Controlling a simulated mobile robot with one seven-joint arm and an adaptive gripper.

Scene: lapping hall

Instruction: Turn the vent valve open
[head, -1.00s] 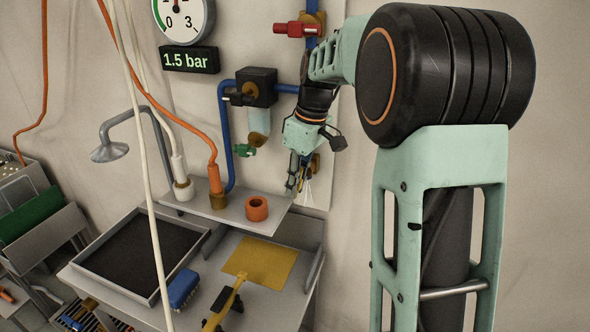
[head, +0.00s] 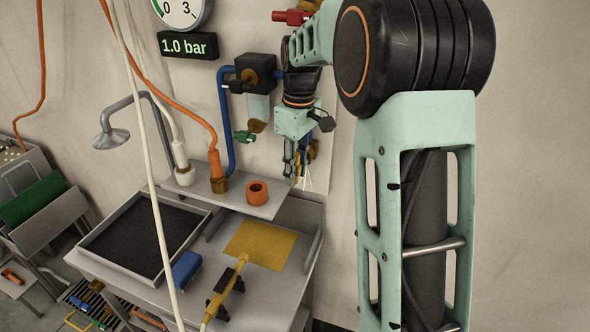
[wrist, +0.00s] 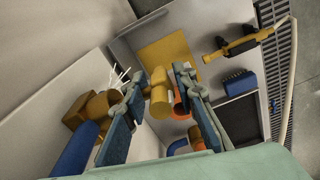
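The vent valve is a brass-brown body on the wall; it shows in the wrist view (wrist: 92,108) at the left, with a blue pipe running into it. Thin white streaks fan out beside it. A yellowish brass knob (wrist: 159,95), seemingly the valve's, stands between my fingers. My gripper (wrist: 158,80) has its fingers on both sides of this knob, with narrow gaps showing, so it looks open around it. In the head view my gripper (head: 295,178) points down beside the wall, and my wrist and fingers hide most of the valve. The display (head: 188,46) reads 1.0 bar.
A grey shelf (head: 232,199) with an orange ring (head: 256,192) and hose fittings is just left of my gripper. Below it are a yellow plate (head: 262,244), a blue brush (head: 186,271) and a dark tray (head: 143,246). A green valve handle (head: 245,136) is nearby.

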